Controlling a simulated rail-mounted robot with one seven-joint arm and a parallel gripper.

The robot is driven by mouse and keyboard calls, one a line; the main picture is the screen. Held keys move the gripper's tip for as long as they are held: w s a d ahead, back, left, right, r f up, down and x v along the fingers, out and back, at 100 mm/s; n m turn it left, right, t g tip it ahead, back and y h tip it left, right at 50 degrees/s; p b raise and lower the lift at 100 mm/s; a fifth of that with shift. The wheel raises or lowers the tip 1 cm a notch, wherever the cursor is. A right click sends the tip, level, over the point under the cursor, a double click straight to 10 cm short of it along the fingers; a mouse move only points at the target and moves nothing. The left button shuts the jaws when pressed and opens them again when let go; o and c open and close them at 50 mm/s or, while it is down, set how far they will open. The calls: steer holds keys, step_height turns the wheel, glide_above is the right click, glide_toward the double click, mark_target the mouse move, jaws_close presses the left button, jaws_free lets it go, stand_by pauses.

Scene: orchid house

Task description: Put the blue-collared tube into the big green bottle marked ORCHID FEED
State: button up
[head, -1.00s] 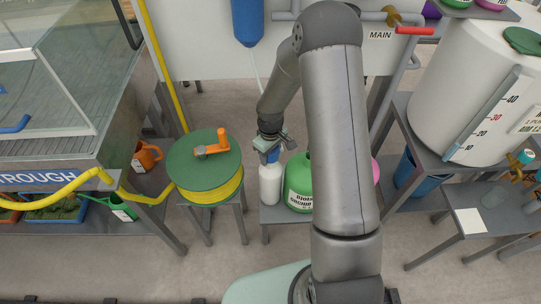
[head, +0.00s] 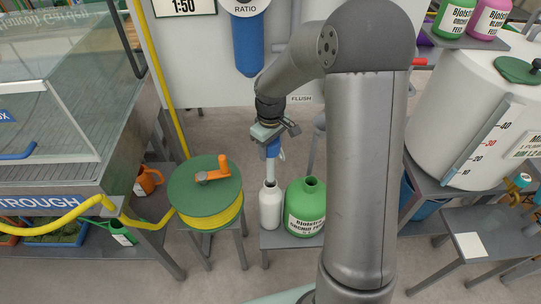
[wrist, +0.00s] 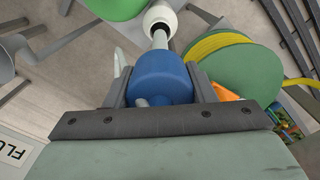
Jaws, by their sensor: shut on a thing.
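My gripper (head: 272,142) is shut on the blue collar of the tube (head: 273,151), which also shows between the fingers in the wrist view (wrist: 160,78). The pale tube hangs down from the collar to the mouth of a white bottle (head: 270,208).
A green reel (head: 205,196) with yellow hose and an orange crank stands left of the bottles. Both bottles share a low grey bench (head: 285,240). A blue cylinder (head: 249,48) hangs on the wall behind. A white tank (head: 468,120) stands at the right.

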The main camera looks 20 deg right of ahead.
step_height(320, 180, up, 2)
steer(key=shift+r+p, duration=0.1)
steer(key=shift+p, duration=0.25)
step_height(320, 180, up, 16)
steer(key=p, duration=1.2)
stand_by(0.5)
